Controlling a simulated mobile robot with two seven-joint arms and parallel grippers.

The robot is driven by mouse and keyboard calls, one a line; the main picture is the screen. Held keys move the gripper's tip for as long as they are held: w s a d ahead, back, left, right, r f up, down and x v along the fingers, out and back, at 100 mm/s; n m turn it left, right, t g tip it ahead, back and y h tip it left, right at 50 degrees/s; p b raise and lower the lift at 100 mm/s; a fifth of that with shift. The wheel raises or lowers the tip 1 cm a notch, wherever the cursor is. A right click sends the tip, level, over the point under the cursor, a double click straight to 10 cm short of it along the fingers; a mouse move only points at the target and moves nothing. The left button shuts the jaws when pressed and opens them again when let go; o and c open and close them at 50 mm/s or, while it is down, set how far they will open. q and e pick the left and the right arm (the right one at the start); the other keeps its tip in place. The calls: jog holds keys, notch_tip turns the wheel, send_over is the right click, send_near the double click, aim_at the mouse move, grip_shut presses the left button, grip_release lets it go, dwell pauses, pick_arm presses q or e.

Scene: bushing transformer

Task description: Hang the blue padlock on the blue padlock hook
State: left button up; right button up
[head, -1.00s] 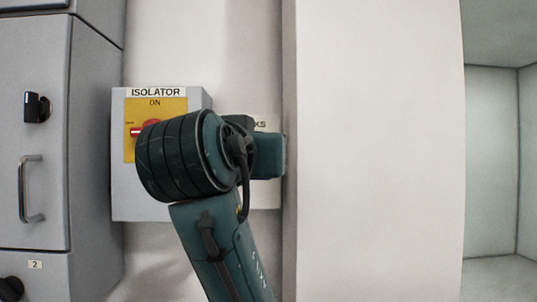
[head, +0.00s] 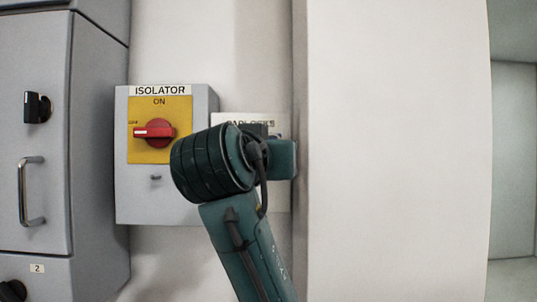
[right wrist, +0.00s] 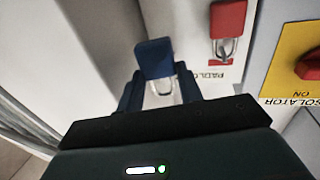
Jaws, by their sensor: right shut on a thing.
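In the right wrist view, my right gripper (right wrist: 160,73) is shut on the blue padlock (right wrist: 154,55). The padlock's metal shackle (right wrist: 163,91) shows between the fingers, pointing toward the bottom of the picture. In the head view, my right forearm and wrist cover the gripper and padlock. They hang in front of the white padlocks board (head: 228,121), which is partly hidden. No blue padlock hook can be made out in either view. My left gripper is not in view.
A red padlock (right wrist: 228,20) hangs on the board, beside the held one in the wrist view. The isolator box (head: 135,204) with its red switch (head: 154,132) is left of the board. A large pale panel (head: 395,150) stands close on the right. A grey cabinet (head: 40,135) is at left.

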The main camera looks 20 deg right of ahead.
jog(key=w+d+f+p, duration=0.1)
jog(key=w, duration=0.5)
jog(key=shift+d+f, duration=0.15)
jog(key=shift+d, duration=0.25)
jog(key=shift+w, duration=0.1)
dwell(0.3)
dwell(0.4)
jog(key=o, duration=1.1)
